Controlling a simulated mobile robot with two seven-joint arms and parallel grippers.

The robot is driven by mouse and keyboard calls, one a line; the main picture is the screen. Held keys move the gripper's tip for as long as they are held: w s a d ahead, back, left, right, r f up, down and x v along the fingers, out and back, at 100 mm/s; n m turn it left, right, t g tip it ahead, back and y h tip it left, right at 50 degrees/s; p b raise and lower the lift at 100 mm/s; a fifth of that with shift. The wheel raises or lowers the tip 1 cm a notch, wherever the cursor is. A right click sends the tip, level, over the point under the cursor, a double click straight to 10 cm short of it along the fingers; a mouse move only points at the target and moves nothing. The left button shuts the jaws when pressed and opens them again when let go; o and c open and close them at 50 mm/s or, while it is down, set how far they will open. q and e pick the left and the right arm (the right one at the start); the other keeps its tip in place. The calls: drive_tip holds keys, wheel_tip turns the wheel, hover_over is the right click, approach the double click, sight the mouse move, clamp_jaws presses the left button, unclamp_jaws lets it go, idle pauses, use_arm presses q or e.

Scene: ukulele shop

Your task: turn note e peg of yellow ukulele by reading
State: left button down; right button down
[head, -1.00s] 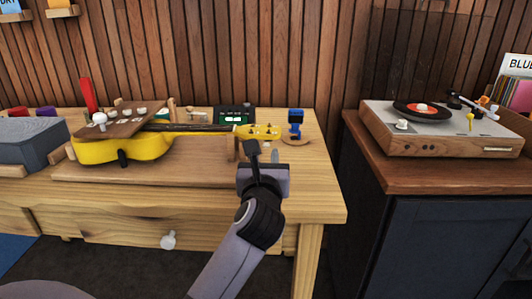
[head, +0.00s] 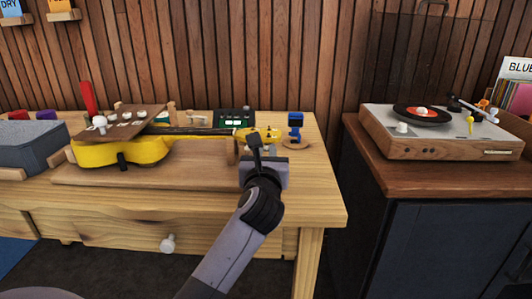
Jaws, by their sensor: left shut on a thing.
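The yellow ukulele (head: 95,155) lies on its back on the wooden bench, its dark neck pointing right. Its yellow headstock (head: 271,134) is at the right end and carries small pegs, too small to tell apart. My left gripper (head: 256,145) comes up from below, at the near edge of the headstock. It is shut on a headstock peg, which its fingers hide. A black and green tuner box (head: 235,117) stands behind the neck; its reading is too small to make out. My right gripper is not in view.
A blue device (head: 296,124) stands on a round base right of the headstock. A grey box (head: 30,147) is at left. A record player (head: 440,130) stands on a separate cabinet at right.

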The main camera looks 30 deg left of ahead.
use_arm(q)
drive_tip(key=shift+r+m+p, duration=0.2)
drive_tip(key=shift+m+p, duration=0.2)
drive_tip(key=shift+p, duration=0.35)
drive_tip(key=shift+m+p, duration=0.3)
drive_tip(key=shift+p, duration=0.35)
drive_tip(key=m+p, duration=0.3)
drive_tip(key=p, duration=0.3)
drive_tip(key=shift+m, duration=0.3)
drive_tip(key=shift+f+m+p, duration=0.15)
drive_tip(key=shift+m+p, duration=0.25)
drive_tip(key=shift+p, duration=0.05)
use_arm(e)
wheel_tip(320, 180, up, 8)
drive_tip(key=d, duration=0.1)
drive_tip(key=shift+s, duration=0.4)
use_arm(q)
drive_tip(key=shift+f, duration=0.1)
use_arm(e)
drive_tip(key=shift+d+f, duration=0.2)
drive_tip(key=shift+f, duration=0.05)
use_arm(q)
drive_tip(key=c, duration=1.3)
unclamp_jaws()
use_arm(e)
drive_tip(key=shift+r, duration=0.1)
use_arm(q)
drive_tip(key=shift+s, duration=0.15)
